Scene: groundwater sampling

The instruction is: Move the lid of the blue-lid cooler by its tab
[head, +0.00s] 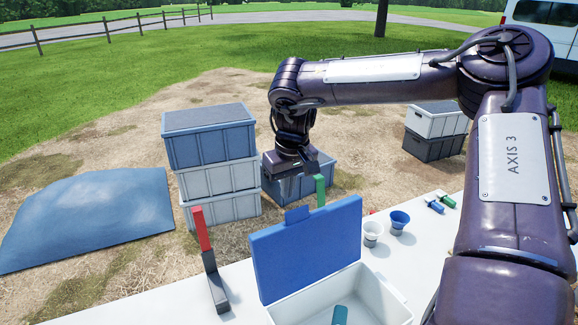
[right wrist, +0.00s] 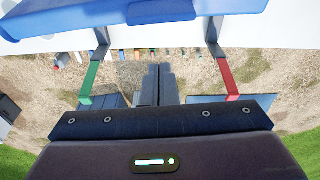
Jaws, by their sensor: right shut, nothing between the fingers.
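The white cooler (head: 375,296) stands on the table with its blue lid (head: 305,250) raised, steeply tilted up from the box. The lid's tab (head: 297,214) sticks up from its top edge. My right gripper (head: 289,188) is shut and empty, just above and behind the tab, apart from it as far as I can tell. In the right wrist view the closed fingers (right wrist: 158,72) point toward the lid (right wrist: 235,6), whose tab (right wrist: 160,11) shows at the top edge. My left gripper is not in view.
A red-topped post (head: 202,230) and a green-topped post (head: 320,191) stand on either side of the lid. A white cup (head: 372,231) and a blue cup (head: 398,221) stand right of the cooler on the white table (head: 150,310). Stacked crates (head: 211,140) stand on the ground behind.

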